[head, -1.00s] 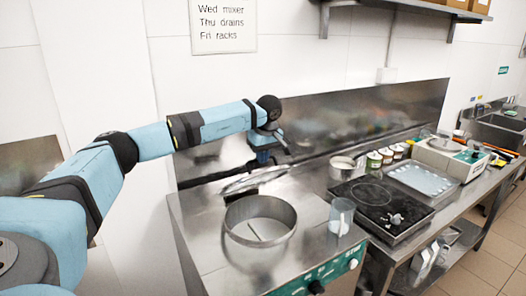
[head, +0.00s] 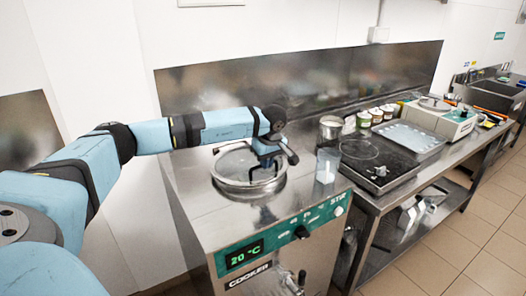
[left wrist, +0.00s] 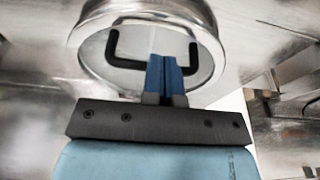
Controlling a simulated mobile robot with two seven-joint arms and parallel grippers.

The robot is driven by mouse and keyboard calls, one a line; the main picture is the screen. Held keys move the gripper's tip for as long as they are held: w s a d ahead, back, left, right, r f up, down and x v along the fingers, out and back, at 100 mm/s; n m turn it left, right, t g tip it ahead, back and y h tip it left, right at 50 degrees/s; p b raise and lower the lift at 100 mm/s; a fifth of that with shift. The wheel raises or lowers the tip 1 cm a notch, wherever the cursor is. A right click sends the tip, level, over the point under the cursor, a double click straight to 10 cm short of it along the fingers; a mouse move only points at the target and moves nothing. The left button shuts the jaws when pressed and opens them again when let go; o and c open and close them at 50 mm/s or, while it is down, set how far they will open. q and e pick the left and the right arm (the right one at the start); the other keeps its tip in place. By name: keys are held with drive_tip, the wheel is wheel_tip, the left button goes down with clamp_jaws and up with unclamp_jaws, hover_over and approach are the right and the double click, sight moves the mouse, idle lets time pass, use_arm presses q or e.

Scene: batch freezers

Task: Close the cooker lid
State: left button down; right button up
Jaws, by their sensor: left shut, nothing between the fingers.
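The cooker (head: 190,215) is a steel box with a green front panel reading 20 °C. Its round glass lid (head: 232,163) with a steel rim lies about level over the round pot opening; I cannot make out a gap under it. My left gripper (head: 268,163) is over the right part of the lid, its blue fingers shut with nothing between them. In the left wrist view the fingers (left wrist: 164,76) overlap the lid's black bar handle (left wrist: 113,50); I cannot tell whether they touch it. My right gripper is not in view.
A clear beaker (head: 328,165) stands on the cooker top just right of the lid. A steel pot (head: 330,128), several small jars, a black hob (head: 376,162) and a scale-like device (head: 440,118) stand on the counter to the right. A steel backsplash (head: 230,92) rises behind.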

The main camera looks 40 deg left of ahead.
use_arm(q)
drive_tip(key=shift+s+d+f, duration=0.1)
drive_tip(key=shift+d+f, duration=0.1)
drive_tip(key=shift+f, duration=0.3)
drive_tip(key=shift+s+d+f, duration=0.1)
drive_tip(key=shift+d+f, duration=0.1)
drive_tip(key=shift+f, duration=0.3)
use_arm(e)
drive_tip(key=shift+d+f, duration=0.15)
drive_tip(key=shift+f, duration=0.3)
